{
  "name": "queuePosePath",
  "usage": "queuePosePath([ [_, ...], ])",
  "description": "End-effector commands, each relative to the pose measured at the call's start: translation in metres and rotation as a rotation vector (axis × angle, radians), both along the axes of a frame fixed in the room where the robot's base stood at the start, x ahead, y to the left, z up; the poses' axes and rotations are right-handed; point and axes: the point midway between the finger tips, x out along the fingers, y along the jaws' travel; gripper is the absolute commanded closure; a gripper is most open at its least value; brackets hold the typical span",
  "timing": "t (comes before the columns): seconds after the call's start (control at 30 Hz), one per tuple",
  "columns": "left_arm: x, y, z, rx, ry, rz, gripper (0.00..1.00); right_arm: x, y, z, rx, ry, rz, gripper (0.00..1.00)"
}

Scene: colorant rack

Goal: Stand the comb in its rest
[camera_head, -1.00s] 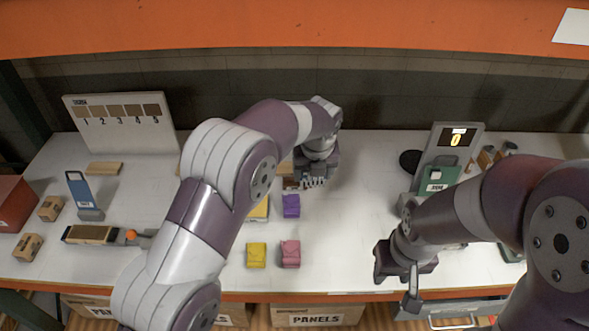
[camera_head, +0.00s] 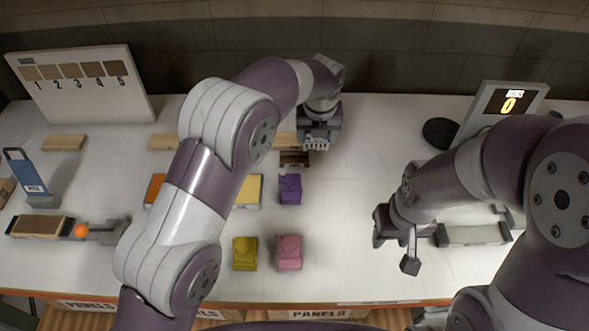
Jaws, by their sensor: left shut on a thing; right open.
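My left gripper (camera_head: 319,138) is at the back middle of the table, pointing down. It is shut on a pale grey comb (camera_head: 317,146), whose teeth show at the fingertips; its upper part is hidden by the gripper. A small dark brown rest (camera_head: 294,158) stands just left of and a little in front of the comb, behind the purple block. I cannot tell whether comb and rest touch; the comb appears beside the rest, not in it. My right gripper (camera_head: 396,244) is open and empty at the right front.
A purple block (camera_head: 290,188), a yellow block (camera_head: 245,253) and a pink block (camera_head: 289,252) lie in the middle. A numbered swatch board (camera_head: 85,85) stands at the back left. White table is clear right of the purple block.

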Motion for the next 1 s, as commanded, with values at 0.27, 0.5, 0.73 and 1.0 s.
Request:
queuePosePath([
  [0.27, 0.005, 0.003, -0.058, 0.000, 0.000, 0.001, 0.66, 0.000, 0.000, -0.053, 0.000, 0.000, 0.000, 0.57],
  [0.5, 0.063, 0.032, -0.090, 0.001, 0.002, 0.005, 0.66, 0.000, 0.000, -0.024, 0.000, -0.001, 0.000, 0.57],
  [0.73, 0.102, 0.050, -0.118, 0.000, -0.001, 0.001, 0.67, 0.000, 0.000, -0.013, 0.000, 0.000, 0.000, 0.57],
  [1.0, 0.105, 0.052, -0.157, 0.001, 0.002, -0.001, 0.67, 0.000, 0.000, 0.004, 0.000, 0.000, 0.000, 0.57],
])
